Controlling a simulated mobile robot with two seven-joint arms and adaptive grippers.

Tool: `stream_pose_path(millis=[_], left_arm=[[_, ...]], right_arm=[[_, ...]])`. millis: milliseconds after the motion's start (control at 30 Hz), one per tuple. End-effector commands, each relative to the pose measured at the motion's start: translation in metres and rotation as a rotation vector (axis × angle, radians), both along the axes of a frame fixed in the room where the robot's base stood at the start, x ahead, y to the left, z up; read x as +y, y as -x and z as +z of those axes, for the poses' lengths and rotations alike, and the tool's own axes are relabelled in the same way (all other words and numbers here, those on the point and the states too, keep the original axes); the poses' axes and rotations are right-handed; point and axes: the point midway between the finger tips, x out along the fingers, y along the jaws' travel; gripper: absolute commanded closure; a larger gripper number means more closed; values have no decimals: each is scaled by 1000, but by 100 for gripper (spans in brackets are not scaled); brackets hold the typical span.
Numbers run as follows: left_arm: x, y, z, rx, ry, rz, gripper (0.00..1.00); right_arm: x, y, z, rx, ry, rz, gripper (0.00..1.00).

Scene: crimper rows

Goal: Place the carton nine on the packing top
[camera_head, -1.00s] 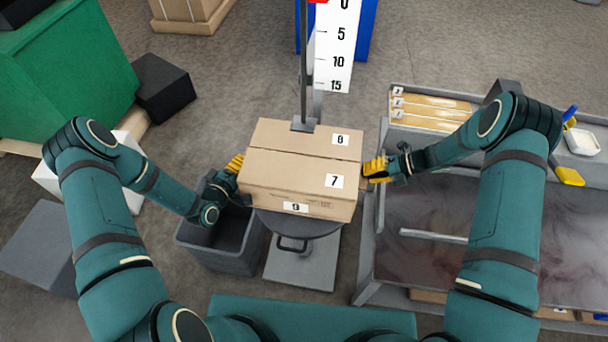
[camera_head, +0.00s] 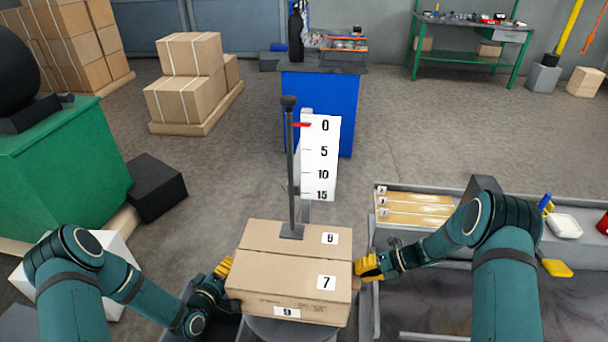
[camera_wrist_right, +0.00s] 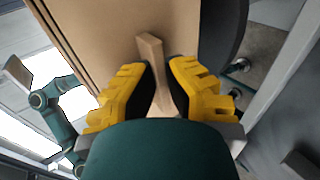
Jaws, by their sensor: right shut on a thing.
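The cartons stand together on a round dark stand (camera_head: 290,333). The front one has a "7" label (camera_head: 300,275) on its top; behind it is one whose label (camera_head: 305,236) looks like a 6. A "9" label (camera_head: 287,313) is low on the front face; I cannot tell whether that part is a separate carton. My right gripper (camera_head: 364,267) is at the right side; in the right wrist view its yellow fingers (camera_wrist_right: 160,85) are shut on a thin tan tab (camera_wrist_right: 150,50) beside the carton. My left gripper (camera_head: 223,268) is at the left side, its grip hidden.
A post (camera_head: 291,175) with a foot on the cartons stands before a 0–15 scale board (camera_head: 322,158). A dark-topped grey bench (camera_head: 440,310) is at right, with a tray of tan strips (camera_head: 415,207). A green cabinet (camera_head: 65,160) is at left.

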Motion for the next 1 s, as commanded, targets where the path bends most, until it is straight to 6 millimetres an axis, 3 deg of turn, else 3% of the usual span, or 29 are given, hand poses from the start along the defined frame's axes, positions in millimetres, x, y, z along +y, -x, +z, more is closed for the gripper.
stream_pose_path(millis=[33,267,1000], left_arm=[[-7,0,1,-1,6,-14,100],[-7,11,-1,1,6,-14,100],[-6,100,-14,0,9,-12,100]], right_arm=[[7,1,2,0,-12,10,100],[7,11,0,2,-13,9,100],[6,101,-13,1,-14,8,100]])
